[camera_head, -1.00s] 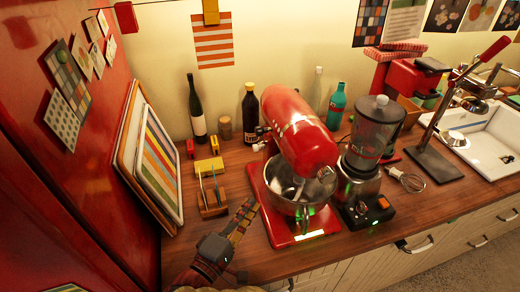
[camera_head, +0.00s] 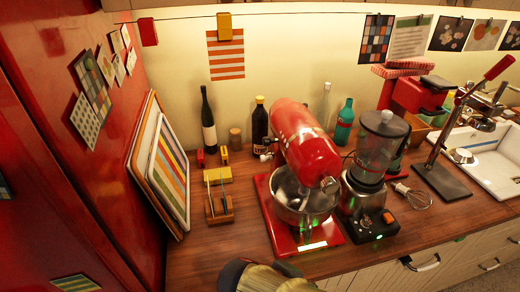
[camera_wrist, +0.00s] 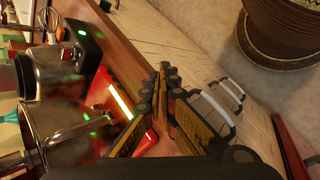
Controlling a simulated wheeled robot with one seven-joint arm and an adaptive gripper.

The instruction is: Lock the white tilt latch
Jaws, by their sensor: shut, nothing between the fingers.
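The red stand mixer (camera_head: 306,143) stands on the wooden counter, with its metal bowl (camera_head: 303,205) below the head. A small pale knob (camera_head: 266,156) shows at the left side of the mixer; I cannot tell surely whether it is the white tilt latch. In the wrist view the bowl (camera_wrist: 62,128) and the lit red base (camera_wrist: 121,101) are left of my gripper (camera_wrist: 165,72). My gripper is shut and empty, beyond the counter's front edge by the drawers, apart from the mixer. In the head view only part of my arm shows at the bottom edge.
A blender (camera_head: 372,155) stands close to the mixer's right. Bottles (camera_head: 208,120), a wooden holder (camera_head: 218,204) and leaning boards (camera_head: 165,170) are at the left. A whisk (camera_head: 416,198) lies at the right. Drawer handles (camera_wrist: 217,110) are near my gripper. Bare counter shows left of the mixer.

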